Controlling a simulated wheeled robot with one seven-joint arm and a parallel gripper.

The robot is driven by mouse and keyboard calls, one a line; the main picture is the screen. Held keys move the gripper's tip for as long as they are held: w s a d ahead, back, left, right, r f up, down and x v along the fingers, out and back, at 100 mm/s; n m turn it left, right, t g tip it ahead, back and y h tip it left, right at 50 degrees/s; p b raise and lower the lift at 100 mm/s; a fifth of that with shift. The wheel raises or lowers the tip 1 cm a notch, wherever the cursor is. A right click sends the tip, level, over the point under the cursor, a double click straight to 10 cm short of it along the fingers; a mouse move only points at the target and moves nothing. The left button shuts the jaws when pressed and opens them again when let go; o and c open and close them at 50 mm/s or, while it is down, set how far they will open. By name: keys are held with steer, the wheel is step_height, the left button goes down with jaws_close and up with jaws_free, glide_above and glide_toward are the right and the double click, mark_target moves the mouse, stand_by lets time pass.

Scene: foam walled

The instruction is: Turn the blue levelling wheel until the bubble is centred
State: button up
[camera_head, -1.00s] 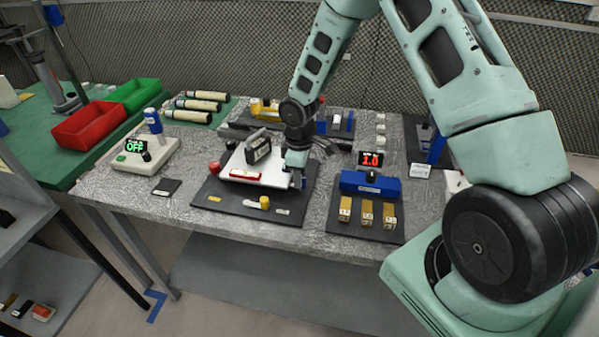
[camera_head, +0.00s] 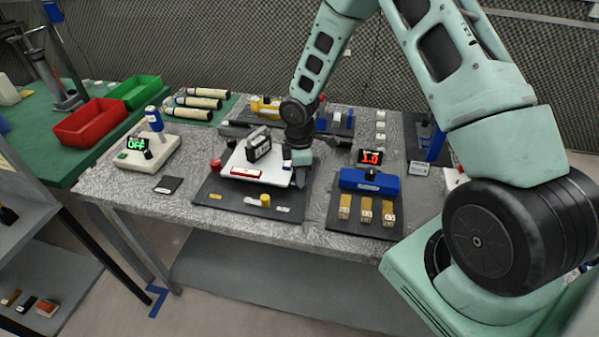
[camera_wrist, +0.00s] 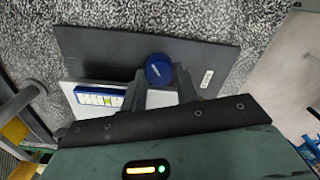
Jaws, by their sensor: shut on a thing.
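The blue levelling wheel (camera_wrist: 159,70) sits between my fingertips in the wrist view. My gripper (camera_wrist: 159,82) is shut on it. In the head view my gripper (camera_head: 299,180) is at the right end of a white plate (camera_head: 232,161) and hides the wheel. The plate lies over a dark base (camera_head: 213,189). A blue-framed level vial (camera_wrist: 100,97) with a yellow-green part shows left of my fingers in the wrist view. The bubble's exact place is too small to tell. A red-framed vial (camera_head: 247,173) lies along the plate's front edge.
A red knob (camera_head: 215,166) and a yellow knob (camera_head: 265,200) stand around the plate. A black handled block (camera_head: 258,149) is on top of it. A blue fixture (camera_head: 369,182) with brass blocks stands to the right. A white box (camera_head: 147,156) with a display stands left.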

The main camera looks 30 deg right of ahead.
steer(key=shift+w, duration=0.1)
steer(key=o, duration=0.7)
step_height(320, 180, up, 18)
steer(key=b, duration=0.1)
steer(key=shift+f+b, duration=0.25)
steer(key=shift+b, duration=0.15)
steer(key=s+a+r+m, duration=0.1)
steer(key=s+a, duration=0.5)
steer(key=s, duration=0.3)
steer(key=s+a+r+m, duration=0.1)
steer(key=s+a+m, duration=0.1)
steer(key=s+a, duration=0.5)
steer(key=s+a+r+m+b, duration=0.1)
steer(key=s+a, duration=0.5)
steer(key=s, duration=0.6)
steer(key=shift+s+a+m+y, duration=0.2)
steer(key=shift+m+y, duration=0.1)
steer(key=shift+m, duration=0.3)
